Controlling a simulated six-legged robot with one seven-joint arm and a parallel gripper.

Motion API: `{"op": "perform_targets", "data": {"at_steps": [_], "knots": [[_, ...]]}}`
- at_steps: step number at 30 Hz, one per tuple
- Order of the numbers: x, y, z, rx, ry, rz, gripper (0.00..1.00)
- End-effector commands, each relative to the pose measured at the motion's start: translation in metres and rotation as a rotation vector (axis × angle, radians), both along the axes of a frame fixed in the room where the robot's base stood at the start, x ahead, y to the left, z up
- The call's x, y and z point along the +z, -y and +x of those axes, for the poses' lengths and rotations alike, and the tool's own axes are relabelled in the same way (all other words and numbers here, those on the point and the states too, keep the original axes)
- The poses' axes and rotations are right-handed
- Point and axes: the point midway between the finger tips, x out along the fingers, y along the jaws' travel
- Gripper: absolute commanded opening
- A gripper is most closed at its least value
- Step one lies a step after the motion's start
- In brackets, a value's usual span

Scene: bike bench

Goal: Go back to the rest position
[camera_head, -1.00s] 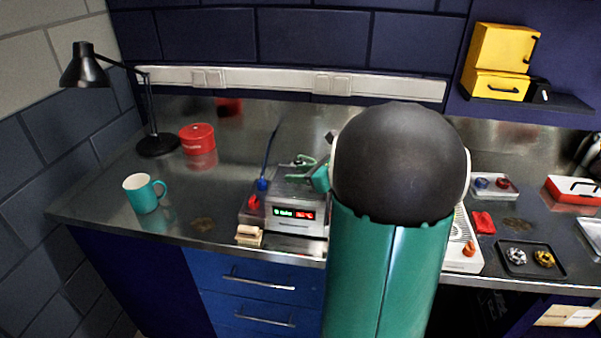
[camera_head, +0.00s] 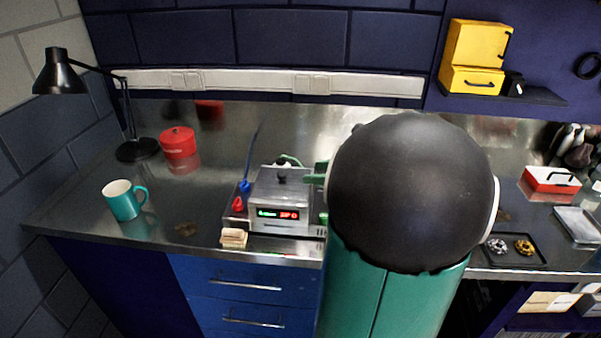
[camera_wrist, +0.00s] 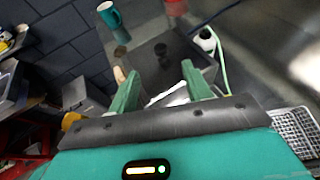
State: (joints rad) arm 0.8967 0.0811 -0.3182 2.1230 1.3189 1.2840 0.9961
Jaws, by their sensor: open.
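My gripper (camera_wrist: 162,90) shows in the wrist view as two green fingers standing apart with nothing held between them. In the head view my arm's dark round joint and green link cover the middle right of the bench and hide most of the gripper; only a green part shows beside the metal device. The metal box device (camera_head: 281,195) with a lit green and red display stands left of my arm. In the wrist view its dark top (camera_wrist: 170,65) lies beyond the fingers. I cannot tell how far the fingers are from it.
A teal mug (camera_head: 124,200), a red tin (camera_head: 178,143) and a black lamp (camera_head: 60,75) stand on the left of the bench (camera_head: 190,210). A small beige block (camera_head: 233,237) lies near the front edge. A dark tray (camera_head: 512,250) and a red toolbox (camera_head: 551,180) are at right.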

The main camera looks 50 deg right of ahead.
Motion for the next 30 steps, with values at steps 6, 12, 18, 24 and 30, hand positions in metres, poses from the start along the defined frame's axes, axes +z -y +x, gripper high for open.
{"op": "perform_targets", "data": {"at_steps": [6, 12, 18, 24, 30], "knots": [[0.01, 0.006, -0.021, 0.0, 0.0, 0.0, 0.49], [0.01, 0.006, -0.023, 0.001, 0.0, 0.0, 0.49], [0.011, -0.003, -0.019, 0.032, -0.005, -0.024, 0.49], [0.011, -0.081, 0.002, 0.305, -0.056, -0.25, 0.49], [0.003, -0.188, 0.003, 0.766, -0.074, -0.673, 0.49]]}}
